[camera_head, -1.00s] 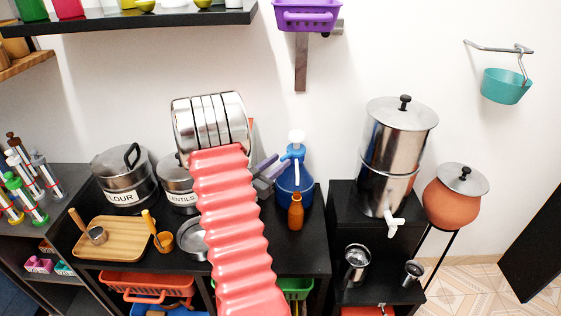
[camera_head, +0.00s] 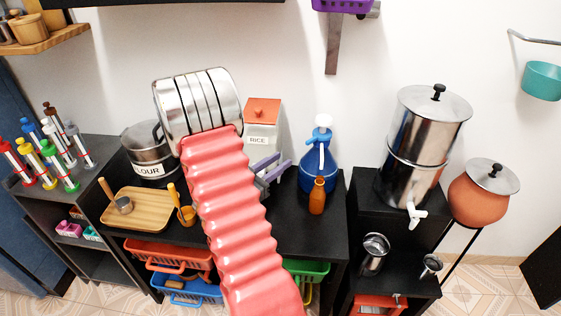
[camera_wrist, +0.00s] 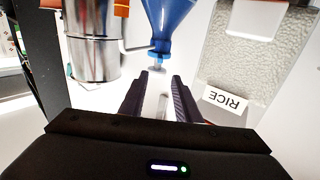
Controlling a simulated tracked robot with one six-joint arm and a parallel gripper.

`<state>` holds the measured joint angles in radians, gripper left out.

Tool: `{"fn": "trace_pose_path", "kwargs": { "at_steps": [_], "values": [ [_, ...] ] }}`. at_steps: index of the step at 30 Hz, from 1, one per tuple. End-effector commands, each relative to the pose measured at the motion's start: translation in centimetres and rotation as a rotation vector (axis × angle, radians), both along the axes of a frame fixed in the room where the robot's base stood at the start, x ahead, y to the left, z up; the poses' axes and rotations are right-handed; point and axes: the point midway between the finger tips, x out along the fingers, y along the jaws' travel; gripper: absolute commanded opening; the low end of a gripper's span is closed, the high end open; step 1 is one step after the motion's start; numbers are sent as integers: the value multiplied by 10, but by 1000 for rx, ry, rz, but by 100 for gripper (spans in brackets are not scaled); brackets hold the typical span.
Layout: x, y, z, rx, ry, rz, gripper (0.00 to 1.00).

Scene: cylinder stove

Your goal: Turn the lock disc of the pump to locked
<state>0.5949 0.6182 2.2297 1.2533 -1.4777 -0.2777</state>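The pump is a blue jug (camera_head: 313,178) with a white pump top (camera_head: 322,130), upright on the black counter right of my gripper. In the upside-down wrist view the blue jug (camera_wrist: 172,20) is at top centre. Its narrow neck lies just beyond my fingertips, and a blurred whitish part shows between the fingers. In the wrist view the open gripper (camera_wrist: 161,76) appears empty and apart from the jug. The lock disc is too small to make out.
A RICE canister (camera_head: 262,123) stands close behind my gripper. A brown bottle (camera_head: 317,197) stands in front of the jug. A steel water dispenser (camera_head: 425,120) is to the right. The FLOUR pot (camera_head: 148,155) and wooden tray (camera_head: 140,213) are left. Counter around the jug is mostly clear.

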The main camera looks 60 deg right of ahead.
Motion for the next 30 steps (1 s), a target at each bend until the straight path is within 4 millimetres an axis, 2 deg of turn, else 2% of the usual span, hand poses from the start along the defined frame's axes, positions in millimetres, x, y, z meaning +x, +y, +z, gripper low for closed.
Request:
{"fn": "trace_pose_path", "kwargs": {
  "at_steps": [3,8,11,15,23,30],
  "values": [
    [0,0,0,0,0,0,30],
    [-4,-3,0,0,0,-9,19],
    [-15,-8,2,-2,-3,-31,12],
    [-40,-17,4,-7,-7,-41,2],
    [-57,-22,5,-76,-238,4,0],
    [-66,-23,4,-140,-530,56,0]
  ]
}}
